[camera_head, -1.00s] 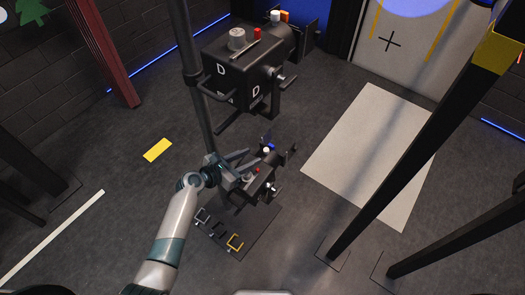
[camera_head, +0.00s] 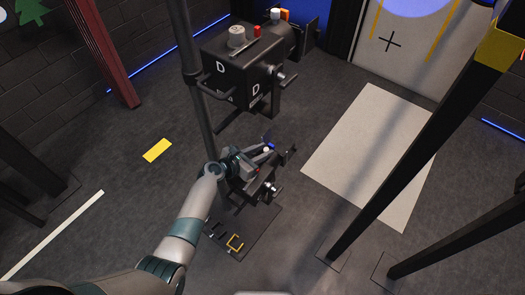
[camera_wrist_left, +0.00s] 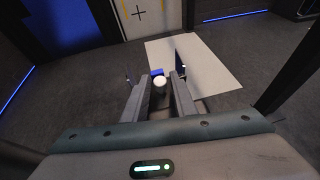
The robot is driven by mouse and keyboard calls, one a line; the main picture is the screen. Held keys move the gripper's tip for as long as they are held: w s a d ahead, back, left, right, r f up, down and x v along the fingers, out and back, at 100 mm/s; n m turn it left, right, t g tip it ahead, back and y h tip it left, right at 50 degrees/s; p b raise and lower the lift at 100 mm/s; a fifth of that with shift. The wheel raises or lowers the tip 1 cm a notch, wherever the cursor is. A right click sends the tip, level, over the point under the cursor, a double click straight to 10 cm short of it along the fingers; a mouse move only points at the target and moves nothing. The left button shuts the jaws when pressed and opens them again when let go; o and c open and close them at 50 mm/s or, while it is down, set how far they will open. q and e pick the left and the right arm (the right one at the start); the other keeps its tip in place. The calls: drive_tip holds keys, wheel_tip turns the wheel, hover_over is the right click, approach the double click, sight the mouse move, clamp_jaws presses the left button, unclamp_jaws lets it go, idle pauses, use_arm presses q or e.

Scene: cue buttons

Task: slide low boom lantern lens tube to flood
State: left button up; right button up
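The low boom lantern (camera_head: 249,190) is the lower black box-shaped unit on the upright pole. A white knob (camera_head: 267,150) and a small blue part (camera_head: 270,145) show at its front end, near the black flaps. My left gripper (camera_head: 264,157) is above this lantern, pointing toward its front end. In the left wrist view the gripper (camera_wrist_left: 159,82) is open, its fingers spread either side of the white knob (camera_wrist_left: 160,79), with the blue part (camera_wrist_left: 156,72) just beyond. Contact cannot be told. The lens tube is mostly hidden by the gripper. My right gripper is out of view.
A larger upper lantern (camera_head: 227,75) marked D hangs above on the same pole (camera_head: 195,110). Dark slanted posts (camera_head: 400,160) stand to the right. A pale floor panel (camera_head: 370,150) and a yellow floor mark (camera_head: 157,150) lie either side on open floor.

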use_arm(q)
clamp_jaws()
drive_tip(key=shift+s+a+f+p, duration=0.1)
drive_tip(key=shift+s+a+p, duration=0.4)
drive_tip(key=shift+s, duration=0.25)
drive_tip(key=shift+s+a, duration=0.1)
drive_tip(key=shift+s, duration=0.05)
drive_tip(key=shift+f, duration=0.2)
drive_tip(key=shift+o, duration=1.2)
unclamp_jaws()
drive_tip(key=shift+o, duration=0.9)
drive_tip(key=shift+s+a+r, duration=0.1)
drive_tip(key=shift+a+r, duration=0.05)
drive_tip(key=v, duration=1.7)
drive_tip(key=shift+a, duration=0.2)
